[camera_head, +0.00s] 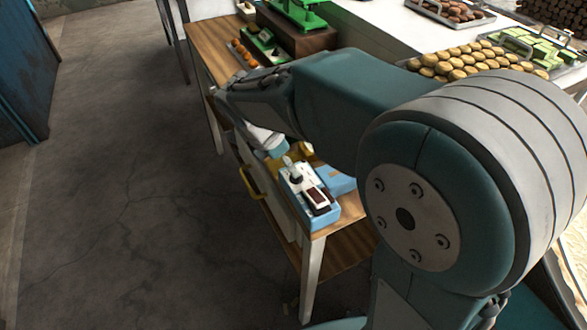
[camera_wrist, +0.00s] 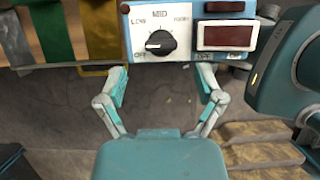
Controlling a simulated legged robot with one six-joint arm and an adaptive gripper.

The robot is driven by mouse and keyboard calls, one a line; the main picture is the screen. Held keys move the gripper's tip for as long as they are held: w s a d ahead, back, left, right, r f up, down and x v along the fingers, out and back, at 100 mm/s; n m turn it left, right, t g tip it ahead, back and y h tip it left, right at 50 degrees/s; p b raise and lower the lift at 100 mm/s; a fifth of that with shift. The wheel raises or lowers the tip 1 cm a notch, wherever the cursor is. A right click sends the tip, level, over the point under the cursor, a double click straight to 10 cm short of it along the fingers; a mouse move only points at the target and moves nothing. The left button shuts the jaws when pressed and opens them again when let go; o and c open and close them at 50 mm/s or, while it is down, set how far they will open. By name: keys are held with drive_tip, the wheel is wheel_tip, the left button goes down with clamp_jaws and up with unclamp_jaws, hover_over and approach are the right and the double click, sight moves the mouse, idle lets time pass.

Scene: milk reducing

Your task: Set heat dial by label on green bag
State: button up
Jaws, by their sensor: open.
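A blue heating unit (camera_head: 295,212) stands at the near end of the wooden side table in the head view. The dial's white mark points to the lower left, roughly toward OFF. My gripper (camera_wrist: 160,82) is open and empty below the panel, its fingers apart on either side of the dial's line. A green strip (camera_wrist: 58,30), perhaps the green bag, hangs at the upper left; I see no readable label on it.
A grey strip and a gold strip (camera_wrist: 101,30) flank the green one. Beside the dial is a dark red display (camera_wrist: 227,36). Grey floor (camera_head: 120,170) lies open at left.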

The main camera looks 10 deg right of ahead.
drive_tip(key=x, duration=0.4)
drive_tip(key=shift+f, duration=0.15)
drive_tip(key=c, duration=1.1)
